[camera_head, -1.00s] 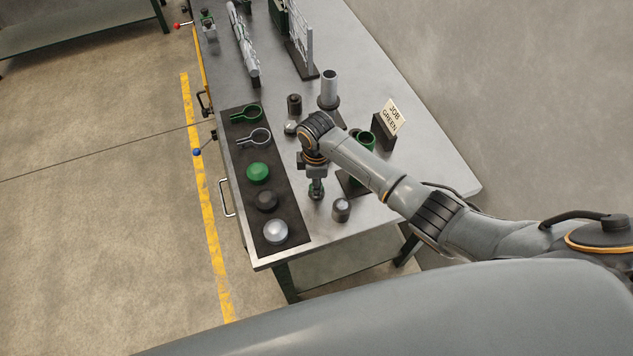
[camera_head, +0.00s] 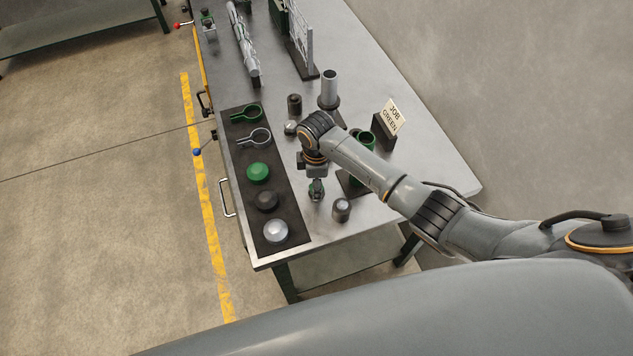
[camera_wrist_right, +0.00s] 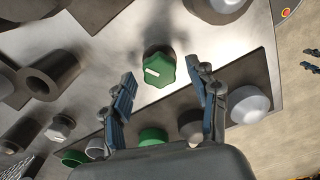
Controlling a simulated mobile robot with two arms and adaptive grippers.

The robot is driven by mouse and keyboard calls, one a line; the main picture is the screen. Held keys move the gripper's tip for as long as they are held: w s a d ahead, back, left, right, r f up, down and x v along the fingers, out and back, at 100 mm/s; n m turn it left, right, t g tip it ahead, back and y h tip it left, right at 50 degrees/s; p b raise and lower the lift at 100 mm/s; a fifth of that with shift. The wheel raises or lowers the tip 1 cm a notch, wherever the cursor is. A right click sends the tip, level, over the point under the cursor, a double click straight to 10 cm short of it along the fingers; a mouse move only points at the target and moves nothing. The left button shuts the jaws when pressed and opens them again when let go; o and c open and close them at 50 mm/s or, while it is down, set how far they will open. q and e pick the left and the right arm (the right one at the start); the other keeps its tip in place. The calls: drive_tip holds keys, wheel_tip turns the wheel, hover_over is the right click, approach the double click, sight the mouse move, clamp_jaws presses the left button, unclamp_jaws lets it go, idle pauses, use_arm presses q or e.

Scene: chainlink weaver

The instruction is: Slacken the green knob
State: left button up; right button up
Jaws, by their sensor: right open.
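The green knob (camera_wrist_right: 160,70) has a lobed rim and a white pointer mark on its face. In the right wrist view it sits just beyond the fingertips, between the lines of the two fingers. My right gripper (camera_wrist_right: 165,95) is open and empty, with a finger on each side and a gap around the knob. In the head view the right gripper (camera_head: 317,174) points down from the arm, above the green knob (camera_head: 316,191), which it partly hides. My left gripper is out of view.
A dark mat (camera_head: 245,190) holds green, black and silver domes and two ring clamps. A silver-topped knob (camera_head: 341,210) stands close by on the right. Green cups (camera_head: 366,139), a grey cylinder (camera_head: 329,88) and a "JOB GREEN" sign (camera_head: 393,117) stand farther back.

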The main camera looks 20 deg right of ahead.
wheel_tip(320, 180, up, 12)
idle(0.4)
drive_tip(key=shift+f, duration=0.2)
